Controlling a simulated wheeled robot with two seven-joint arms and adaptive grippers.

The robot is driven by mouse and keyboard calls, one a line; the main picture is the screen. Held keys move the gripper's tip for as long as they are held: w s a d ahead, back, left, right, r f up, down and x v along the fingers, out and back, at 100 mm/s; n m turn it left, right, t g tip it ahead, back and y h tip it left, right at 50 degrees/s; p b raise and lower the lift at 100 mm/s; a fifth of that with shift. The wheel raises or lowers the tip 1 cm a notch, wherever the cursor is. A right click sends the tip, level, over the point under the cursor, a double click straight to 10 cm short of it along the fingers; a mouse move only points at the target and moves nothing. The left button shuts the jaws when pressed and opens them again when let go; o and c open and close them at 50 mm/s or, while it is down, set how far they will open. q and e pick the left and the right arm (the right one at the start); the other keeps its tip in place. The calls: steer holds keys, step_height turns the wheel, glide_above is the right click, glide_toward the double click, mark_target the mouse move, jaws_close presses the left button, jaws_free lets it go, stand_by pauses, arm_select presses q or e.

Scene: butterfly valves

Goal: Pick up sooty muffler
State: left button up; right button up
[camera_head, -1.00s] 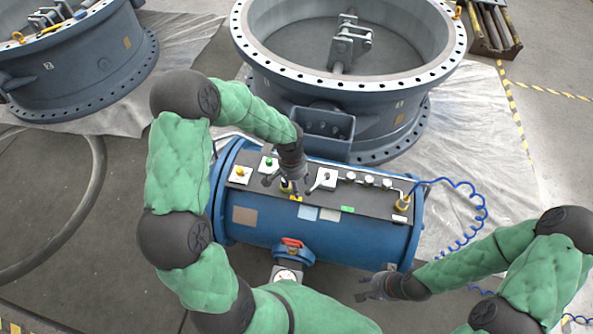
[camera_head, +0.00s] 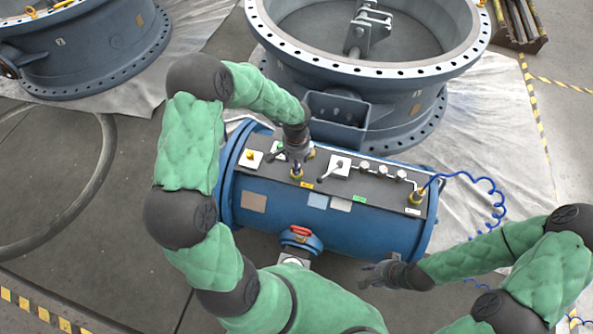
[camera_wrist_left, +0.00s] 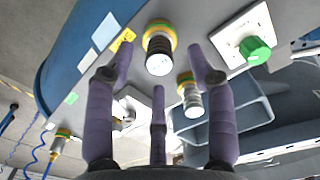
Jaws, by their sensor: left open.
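Two mufflers with yellow-green collars stand on the dark top panel of the blue tank. In the left wrist view, the nearer muffler (camera_wrist_left: 158,52) has a banded dark-and-pale body, and the other muffler (camera_wrist_left: 190,98) is greyer. I cannot tell for sure which is sooty. In the head view, the first muffler (camera_head: 297,172) shows just below my left gripper (camera_head: 295,158). My left gripper is open over the panel. Its purple fingers (camera_wrist_left: 162,65) spread to both sides of the nearer muffler, without visible grip. My right gripper (camera_head: 378,274) is open and empty, in front of the tank's right end.
The blue tank (camera_head: 280,215) carries a green button (camera_wrist_left: 256,48), a lever switch (camera_head: 338,167), several small fittings and a blue coiled hose (camera_head: 480,183). A large grey butterfly valve (camera_head: 420,98) stands right behind it. Open floor (camera_head: 100,220) lies at left.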

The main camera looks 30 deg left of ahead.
arm_select(q)
step_height(320, 180, down, 4)
steer(key=shift+r+b, duration=0.25)
steer(key=shift+b, duration=0.4)
jaws_close()
steer(key=shift+r, duration=0.15)
